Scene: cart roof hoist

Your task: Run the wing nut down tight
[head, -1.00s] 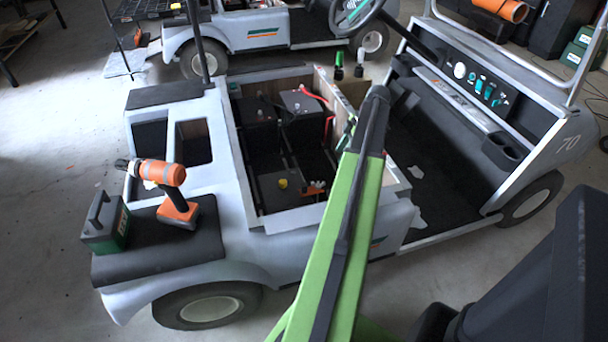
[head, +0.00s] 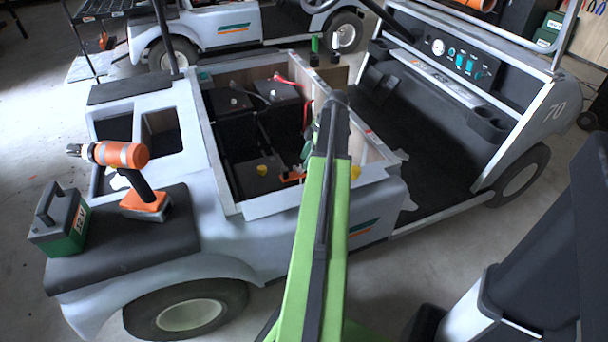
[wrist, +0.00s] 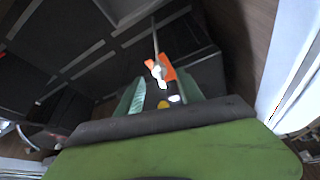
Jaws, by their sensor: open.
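In the wrist view a thin rod (wrist: 155,40) runs down to an orange bracket (wrist: 168,69). A small bright metal piece (wrist: 157,73) at the rod looks like the wing nut, but glare blurs its shape. My gripper (wrist: 161,94) is open, with its two teal fingers on either side of the space below the bracket. Nothing shows clamped between them. The orange bracket (head: 292,177) also shows in the head view, in the cart's open battery bay, beside a yellow cap (head: 262,170). My arm hides part of the bay, and the wing nut cannot be made out there.
Dark batteries (head: 228,101) fill part of the bay, with a red cable (head: 307,108) near its far side. The bay's pale rim (head: 270,204) surrounds them. An orange drill (head: 122,155) and a green 12V battery (head: 66,222) stand on the cart's black seat pad (head: 150,240).

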